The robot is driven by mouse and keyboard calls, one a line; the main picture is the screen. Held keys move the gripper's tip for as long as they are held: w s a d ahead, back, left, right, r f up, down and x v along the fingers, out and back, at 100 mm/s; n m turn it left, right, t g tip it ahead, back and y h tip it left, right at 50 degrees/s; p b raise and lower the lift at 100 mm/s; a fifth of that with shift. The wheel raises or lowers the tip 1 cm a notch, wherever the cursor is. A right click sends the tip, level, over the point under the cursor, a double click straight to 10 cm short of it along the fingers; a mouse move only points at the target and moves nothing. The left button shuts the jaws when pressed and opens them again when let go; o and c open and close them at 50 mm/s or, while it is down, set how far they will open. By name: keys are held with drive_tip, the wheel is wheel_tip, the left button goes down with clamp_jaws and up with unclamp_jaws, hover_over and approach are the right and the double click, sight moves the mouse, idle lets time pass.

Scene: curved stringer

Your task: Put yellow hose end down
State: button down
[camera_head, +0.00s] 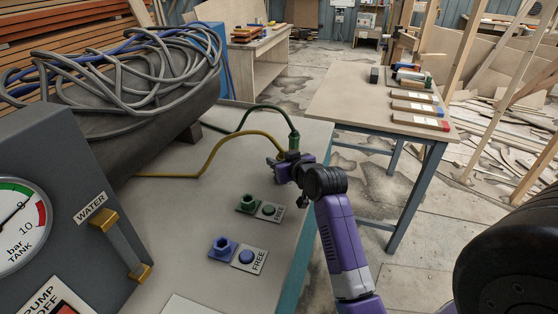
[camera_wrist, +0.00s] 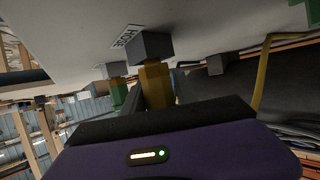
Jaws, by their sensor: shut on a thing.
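My gripper (camera_head: 281,165) is over the near bench's right edge. In the wrist view, my gripper (camera_wrist: 155,97) is shut on the yellow hose end (camera_wrist: 155,80). The end lines up with a dark grey block (camera_wrist: 150,45) at the bench top, beside a printed label; I cannot tell whether they touch. In the head view my gripper hides the yellow hose end, and the yellow hose (camera_head: 208,160) curves from the left to it. The green hose end (camera_head: 293,142) stands just behind my gripper; it also shows in the wrist view (camera_wrist: 118,92).
A green socket (camera_head: 249,202) and a blue socket (camera_head: 222,246), each beside a plate marked FREE, sit on the bench (camera_head: 185,215). A grey pump panel (camera_head: 60,190) stands left, with coiled hoses (camera_head: 130,65) behind. A work table (camera_head: 350,100) is at right across a gap.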

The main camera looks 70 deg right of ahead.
drive_tip(key=shift+f, duration=0.15)
drive_tip(key=c, duration=1)
unclamp_jaws()
drive_tip(key=shift+o, duration=0.2)
drive_tip(key=v, duration=1.1)
drive_tip(key=shift+b, duration=0.3)
drive_tip(key=shift+s+a+r, duration=0.3)
drive_tip(key=shift+s+r, duration=0.05)
drive_tip(key=shift+s, duration=0.05)
drive_tip(key=shift+r, duration=0.1)
